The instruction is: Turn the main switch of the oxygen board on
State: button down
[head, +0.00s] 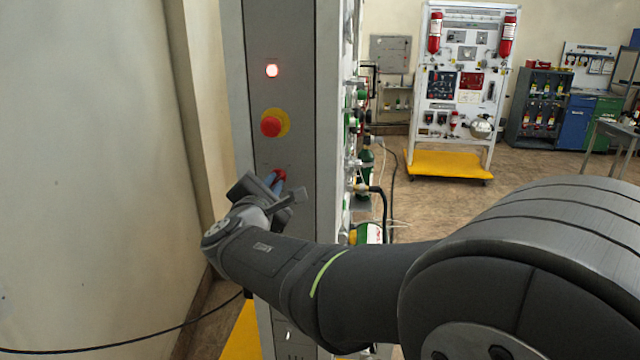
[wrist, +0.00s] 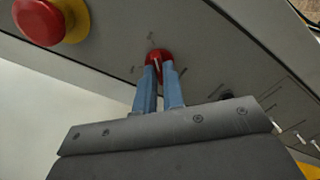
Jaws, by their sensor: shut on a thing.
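The oxygen board (head: 290,90) stands upright with its narrow grey side panel facing me. The main switch is a small red knob (head: 279,174) low on that panel, and it also shows in the wrist view (wrist: 155,55). My gripper (head: 275,181) is at the knob, and its blue fingers (wrist: 158,70) are shut on it, one on each side. The fingers hide part of the knob, and I cannot read its marks clearly.
A red mushroom button on a yellow base (head: 271,125) sits just above the switch, close to my gripper. A beige wall (head: 90,150) is at the left. Hoses and fittings (head: 365,190) stick out on the board's right side. Another board (head: 460,90) stands far back.

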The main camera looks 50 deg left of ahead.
jog(key=c, duration=1.5)
grip_release()
jog(key=shift+s+d, duration=0.1)
jog(key=v, duration=1.7)
jog(key=shift+d+r, duration=0.1)
jog(key=x, duration=1.7)
jog(key=shift+a, duration=0.2)
jog(key=shift+d, duration=0.1)
